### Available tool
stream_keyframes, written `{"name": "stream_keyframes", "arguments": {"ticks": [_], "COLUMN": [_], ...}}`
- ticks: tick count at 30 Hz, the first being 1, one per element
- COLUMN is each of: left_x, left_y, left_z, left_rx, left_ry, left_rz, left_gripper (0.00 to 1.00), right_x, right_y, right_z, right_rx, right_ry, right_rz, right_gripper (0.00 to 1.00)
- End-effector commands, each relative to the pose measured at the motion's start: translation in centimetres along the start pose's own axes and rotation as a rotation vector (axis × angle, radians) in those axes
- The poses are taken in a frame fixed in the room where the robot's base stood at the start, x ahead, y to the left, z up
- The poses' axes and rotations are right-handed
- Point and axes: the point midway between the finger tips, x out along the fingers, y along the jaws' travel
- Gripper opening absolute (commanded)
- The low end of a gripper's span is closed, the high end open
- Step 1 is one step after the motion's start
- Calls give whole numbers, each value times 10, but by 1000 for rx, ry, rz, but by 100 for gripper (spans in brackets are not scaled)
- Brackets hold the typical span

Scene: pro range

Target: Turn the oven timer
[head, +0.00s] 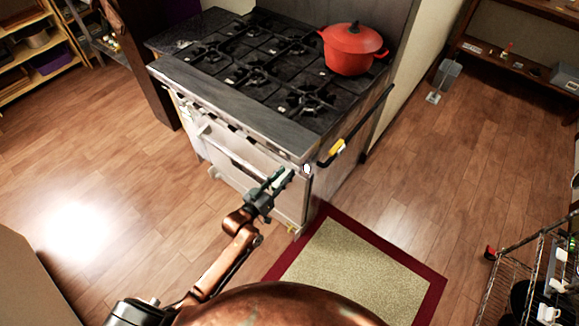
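The oven is a grey and white range (262,172) with a black gas cooktop, in the upper middle of the head view. A row of small dark knobs lies under its front edge, seen steeply from above. A small white knob-like part (306,169) shows at the front right corner; I cannot tell for sure whether it is the timer. My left gripper (283,179) is just left of this part, in front of the oven's right front, with a small gap in the picture. Its fingers look close together, but their opening is unclear. My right gripper is out of view.
A red lidded pot (352,50) stands on the back right of the cooktop. A dark rail (360,122) with a yellow piece runs along the oven's right side. A red-edged beige mat (350,270) lies on the floor. A wire cart (520,270) stands at right.

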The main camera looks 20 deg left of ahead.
Motion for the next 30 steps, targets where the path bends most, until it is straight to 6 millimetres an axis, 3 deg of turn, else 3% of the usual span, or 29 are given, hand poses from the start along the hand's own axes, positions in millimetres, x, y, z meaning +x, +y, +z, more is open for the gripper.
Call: {"name": "stream_keyframes", "arguments": {"ticks": [3, 9, 20, 30], "left_x": [20, 42, 47, 46], "left_y": [0, 0, -2, -1], "left_z": [1, 1, 1, 1], "left_rx": [-1, 1, 0, 2], "left_ry": [-1, 0, -2, -2], "left_rz": [0, -1, -2, -3], "left_gripper": [28, 28, 28, 6], "right_x": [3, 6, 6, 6], "right_y": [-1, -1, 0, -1], "right_z": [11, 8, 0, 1], "right_rx": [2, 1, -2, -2], "right_ry": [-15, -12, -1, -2], "right_rz": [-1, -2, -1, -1], "right_gripper": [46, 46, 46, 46]}}
